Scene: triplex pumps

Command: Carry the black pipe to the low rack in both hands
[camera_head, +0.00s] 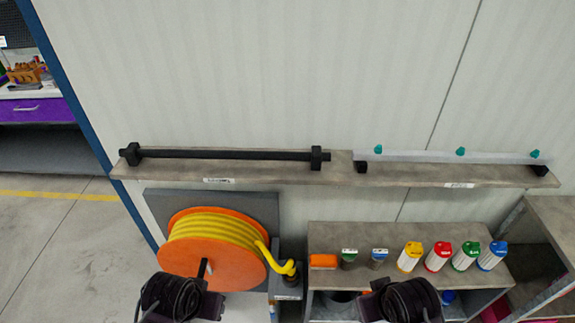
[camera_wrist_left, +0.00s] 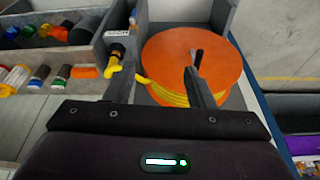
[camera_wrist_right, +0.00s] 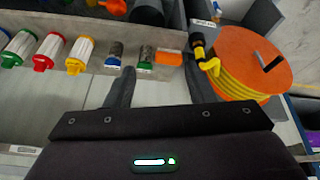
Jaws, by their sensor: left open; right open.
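The black pipe (camera_head: 230,154) lies lengthwise along the left part of a narrow wall shelf (camera_head: 275,176), with a black block (camera_head: 131,154) at its left end and another (camera_head: 317,157) at its right end. My left gripper (camera_head: 181,298) is low in the head view, in front of the orange reel, well short of the pipe. Its two fingers stand apart and empty in the left wrist view (camera_wrist_left: 160,80). My right gripper (camera_head: 400,300) is in front of the lower shelf, also open and empty in the right wrist view (camera_wrist_right: 158,80). I cannot tell which piece is the low rack.
An orange reel (camera_head: 205,262) of yellow hose stands below the pipe. A lower shelf (camera_head: 450,268) to its right holds several coloured cartridges (camera_head: 438,256). A pale strip with teal knobs (camera_head: 450,157) occupies the wall shelf's right part. Open floor (camera_head: 60,240) lies at left.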

